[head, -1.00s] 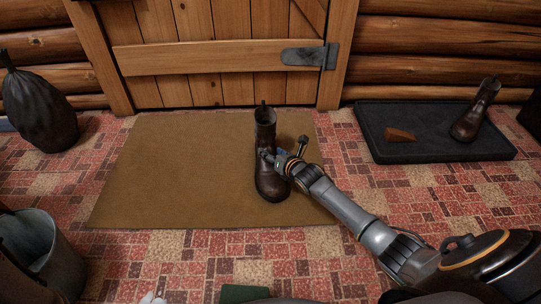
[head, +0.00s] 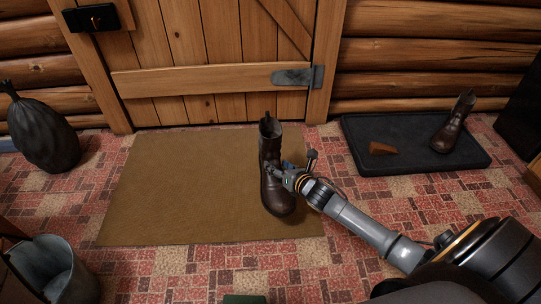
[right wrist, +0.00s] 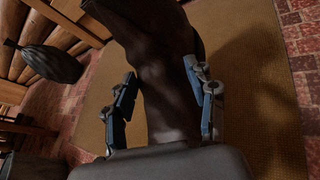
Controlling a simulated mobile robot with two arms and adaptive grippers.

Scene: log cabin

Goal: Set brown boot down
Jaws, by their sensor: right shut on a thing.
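A dark brown boot (head: 272,180) stands about upright over the right part of the tan doormat (head: 170,190), in front of the wooden door. I cannot tell whether its sole touches the mat. My right gripper (head: 277,168) is shut on the boot's shaft from the right. In the right wrist view the boot (right wrist: 165,75) fills the space between the two fingers (right wrist: 163,105). A second brown boot (head: 455,122) stands on the black tray (head: 420,163) at the right. My left gripper is not in view.
A brown wedge-shaped block (head: 382,148) lies on the tray. A metal bucket (head: 55,270) stands at the lower left, and a dark sack-like object (head: 42,135) sits by the left wall. The left part of the mat is clear. The door (head: 215,75) is closed.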

